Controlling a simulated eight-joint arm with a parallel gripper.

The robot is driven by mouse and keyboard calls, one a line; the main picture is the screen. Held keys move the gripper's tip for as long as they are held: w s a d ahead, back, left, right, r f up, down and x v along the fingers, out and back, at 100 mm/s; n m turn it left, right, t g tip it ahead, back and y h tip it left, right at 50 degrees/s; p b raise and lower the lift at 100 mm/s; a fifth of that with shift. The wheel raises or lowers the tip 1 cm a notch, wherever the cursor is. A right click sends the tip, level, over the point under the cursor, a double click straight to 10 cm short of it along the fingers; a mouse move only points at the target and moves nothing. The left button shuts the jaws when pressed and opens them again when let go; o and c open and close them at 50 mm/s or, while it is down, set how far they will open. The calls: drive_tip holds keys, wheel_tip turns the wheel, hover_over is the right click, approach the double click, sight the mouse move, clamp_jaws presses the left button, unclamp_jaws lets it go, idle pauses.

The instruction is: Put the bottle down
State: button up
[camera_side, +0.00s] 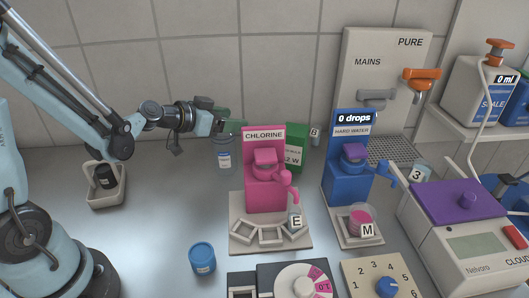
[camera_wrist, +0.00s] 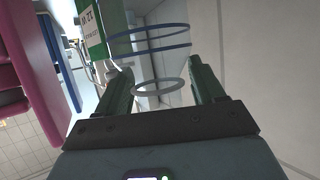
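A clear bottle (camera_side: 224,157) with a white and blue label stands upright at the back of the bench in the side view, left of the pink chlorine dispenser. My gripper (camera_side: 231,122) is at its top, with its green fingers by the rim. In the wrist view, my gripper (camera_wrist: 161,80) has its fingers apart. A grey ring (camera_wrist: 158,88), seemingly the bottle's neck, lies between them, with a narrow gap visible on the right. Blue rings (camera_wrist: 150,47) show beyond the fingertips. The glass is nearly invisible, so contact is hard to judge.
The pink chlorine dispenser (camera_side: 265,187) and a green carton (camera_side: 294,150) stand close on the right. A blue jar (camera_side: 202,258) is nearer the front. A white holder (camera_side: 105,194) with a dark bottle is at left. The bench between them is clear.

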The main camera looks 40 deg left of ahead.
drive_tip(key=shift+r, duration=0.2)
drive_tip(key=shift+v, duration=5.95)
drive_tip(key=s+d+f+n+g+y, duration=0.2)
drive_tip(key=s+d+g, duration=0.3)
drive_tip(key=d+g, duration=0.1)
drive_tip(key=shift+d+f+y, duration=0.25)
drive_tip(key=shift+f+y, duration=0.05)
